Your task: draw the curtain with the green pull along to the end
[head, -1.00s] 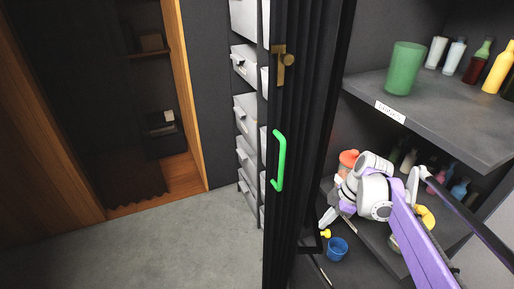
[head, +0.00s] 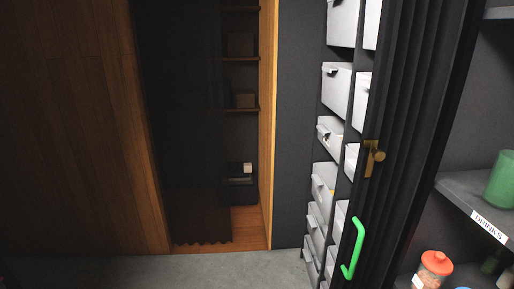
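The black pleated curtain (head: 421,110) hangs gathered at the right in the head view. The green pull (head: 355,250) is an upright handle on its left edge, near the bottom of the picture. A brass latch or knob (head: 373,157) sits above the pull on the same edge. The curtain's lower end is outside the picture. Neither of my grippers is in view.
White drawers and bins (head: 336,95) stand in a column just left of the curtain. A shelf labelled drinks (head: 470,196) with a green cup (head: 502,180) is at the right; a red-lidded jar (head: 435,268) is below. A dark sheer curtain (head: 182,120) partly covers a wooden closet. Grey floor (head: 240,268) is clear.

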